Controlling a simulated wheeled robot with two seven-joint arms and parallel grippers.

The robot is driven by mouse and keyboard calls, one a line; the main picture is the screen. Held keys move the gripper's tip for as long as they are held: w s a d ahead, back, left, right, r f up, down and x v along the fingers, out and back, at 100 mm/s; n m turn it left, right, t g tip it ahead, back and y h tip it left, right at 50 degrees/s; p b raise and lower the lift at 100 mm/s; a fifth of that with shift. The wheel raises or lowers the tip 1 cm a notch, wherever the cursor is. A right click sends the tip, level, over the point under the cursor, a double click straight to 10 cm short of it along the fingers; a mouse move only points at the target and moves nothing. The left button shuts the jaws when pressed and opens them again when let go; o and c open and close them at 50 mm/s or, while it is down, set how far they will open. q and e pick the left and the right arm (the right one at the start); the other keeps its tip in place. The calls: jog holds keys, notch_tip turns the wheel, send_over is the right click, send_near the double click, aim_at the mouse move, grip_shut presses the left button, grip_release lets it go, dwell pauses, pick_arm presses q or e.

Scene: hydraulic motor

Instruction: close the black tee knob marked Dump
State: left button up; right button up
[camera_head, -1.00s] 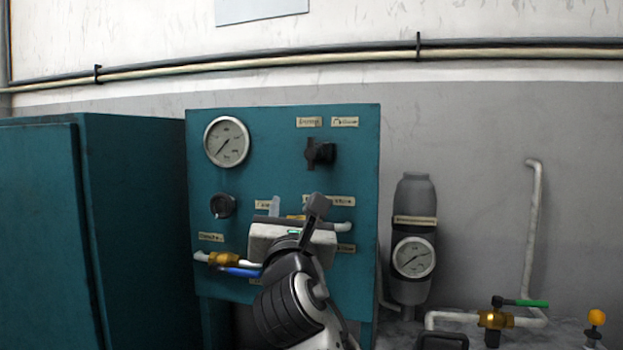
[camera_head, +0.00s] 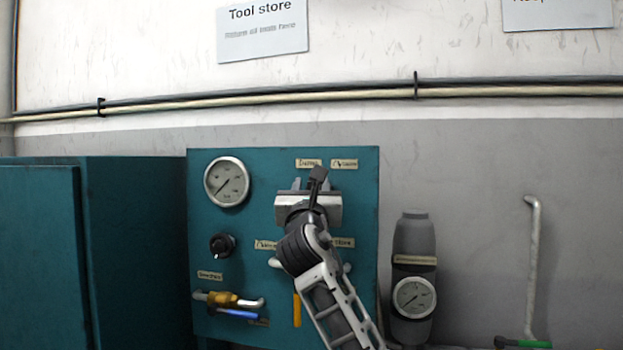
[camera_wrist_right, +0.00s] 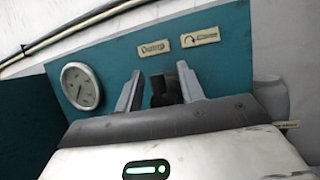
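The black tee knob (camera_wrist_right: 163,92) sits on the teal panel, below the Dump label (camera_wrist_right: 155,48) and a label with a curved arrow and the word Close (camera_wrist_right: 200,37). In the head view my right gripper (camera_head: 308,186) is in front of the knob and hides most of it. In the right wrist view the two fingers of the right gripper (camera_wrist_right: 160,78) are apart, with the knob in view between them. I cannot tell whether the fingers touch the knob or how deep it sits between them. My left gripper is not in view.
The teal panel (camera_head: 260,220) also carries a gauge (camera_head: 227,181), a round black knob (camera_head: 222,245) and a brass valve with a blue handle (camera_head: 225,300). A yellow handle (camera_head: 297,309) hangs lower down. A grey cylinder with a gauge (camera_head: 414,297) stands at the right.

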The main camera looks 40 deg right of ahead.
jog(key=shift+w+d+r, duration=0.25)
jog(key=shift+w+d, duration=0.1)
jog(key=shift+w, duration=0.25)
grip_shut()
jog(key=shift+d+f+m+g+h+b, duration=0.1)
jog(key=shift+m+g+h+b, duration=0.3)
jog(key=shift+m, duration=0.5)
jog(key=shift+s+d+m+h, duration=0.2)
jog(key=shift+m+h, duration=0.4)
jog(key=shift+m, duration=0.4)
jog(key=shift+m+g, duration=0.3)
